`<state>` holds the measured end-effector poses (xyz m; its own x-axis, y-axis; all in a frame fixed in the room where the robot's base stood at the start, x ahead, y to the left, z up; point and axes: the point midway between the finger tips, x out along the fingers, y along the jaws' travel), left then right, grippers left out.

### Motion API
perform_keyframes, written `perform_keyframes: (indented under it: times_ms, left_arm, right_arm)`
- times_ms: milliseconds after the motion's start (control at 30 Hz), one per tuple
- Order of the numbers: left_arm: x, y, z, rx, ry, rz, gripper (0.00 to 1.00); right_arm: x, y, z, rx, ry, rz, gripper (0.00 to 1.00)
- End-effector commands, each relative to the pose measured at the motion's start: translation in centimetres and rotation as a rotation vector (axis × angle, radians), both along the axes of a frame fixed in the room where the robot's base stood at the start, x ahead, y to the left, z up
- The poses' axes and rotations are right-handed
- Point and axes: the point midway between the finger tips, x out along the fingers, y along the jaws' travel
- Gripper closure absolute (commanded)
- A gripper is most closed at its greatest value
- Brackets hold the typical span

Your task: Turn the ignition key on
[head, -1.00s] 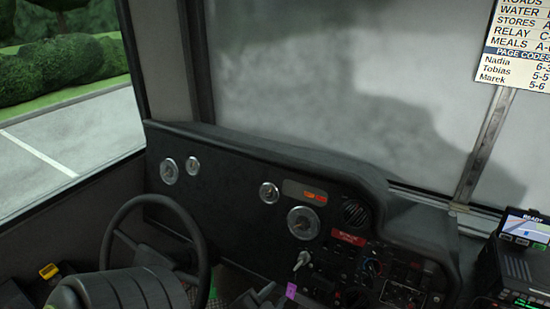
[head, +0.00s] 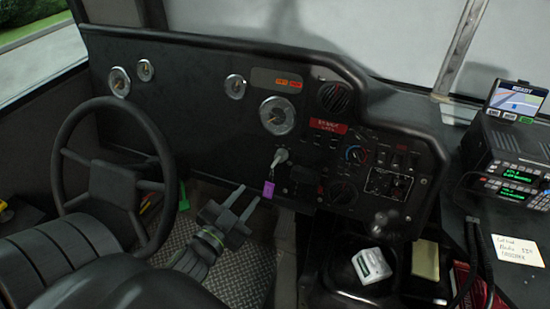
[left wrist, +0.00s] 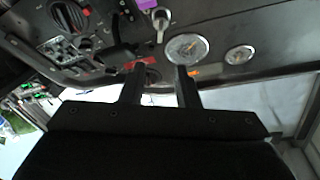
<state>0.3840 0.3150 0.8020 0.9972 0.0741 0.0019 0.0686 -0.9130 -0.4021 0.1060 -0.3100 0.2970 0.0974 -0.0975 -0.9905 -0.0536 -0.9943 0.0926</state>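The ignition key (head: 282,157) is a small silver key in the dark dashboard, below the large round gauge. A purple tag (head: 268,189) hangs below it. In the left wrist view the key (left wrist: 160,22) and part of the purple tag (left wrist: 147,4) show at the top, beyond the fingertips. My left gripper (head: 247,195) is in front of the dashboard, left of and lower than the key in the head view. Its two fingers are apart with nothing between them, and it does not touch the key. My right gripper is not in view.
Knobs and switches (head: 390,165) fill the panel right of the key. A radio unit (head: 505,155) stands on the right console. Floor space (head: 240,270) shows below the left gripper.

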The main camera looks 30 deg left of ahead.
Motion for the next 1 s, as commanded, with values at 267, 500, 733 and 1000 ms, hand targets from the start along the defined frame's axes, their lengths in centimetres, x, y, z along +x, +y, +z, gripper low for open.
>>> perform_keyframes:
  times_ms: [267, 500, 733, 1000]
  left_arm:
    - [4.5, 0.3, 0.3, 0.0, -0.003, -0.001, 0.71]
    - [8.8, 0.6, 0.2, 0.001, -0.001, 0.0, 0.71]
    - [12.9, 1.0, 0.2, 0.001, 0.0, 0.0, 0.71]
    - [15.9, 1.2, 0.1, 0.0, 0.002, 0.0, 0.71]
  right_arm:
    - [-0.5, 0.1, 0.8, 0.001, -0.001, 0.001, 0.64]
    - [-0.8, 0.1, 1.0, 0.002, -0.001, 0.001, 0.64]
    - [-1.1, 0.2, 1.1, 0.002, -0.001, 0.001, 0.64]
    - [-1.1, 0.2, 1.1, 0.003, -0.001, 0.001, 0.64]
